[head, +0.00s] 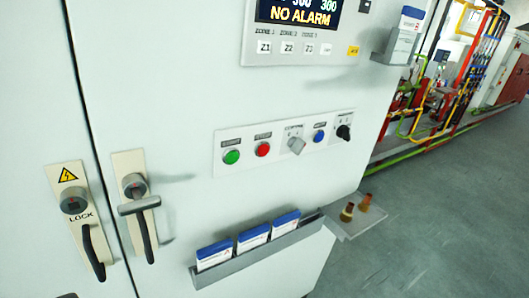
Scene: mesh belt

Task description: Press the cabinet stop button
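The white cabinet (190,90) fills most of the head view, tilted in the picture. A pale button panel (222,170) sits on its door. On the panel are a green button (231,157), a red button (262,149), a grey selector switch (296,145), a blue button (319,136) and a black rotary knob (344,132). The small labels above them are too blurred to read for certain; the red one looks like the stop button. My gripper cannot be made out, and nothing touches the panel.
A display (299,12) reads "NO ALARM" above zone keys. Two door handles (93,252) (146,235) stick out at left. A document tray (260,254) juts out below the panel. Floor (450,200) is open at right, with two brownish objects (356,207) beside the cabinet and pipework (430,95) behind.

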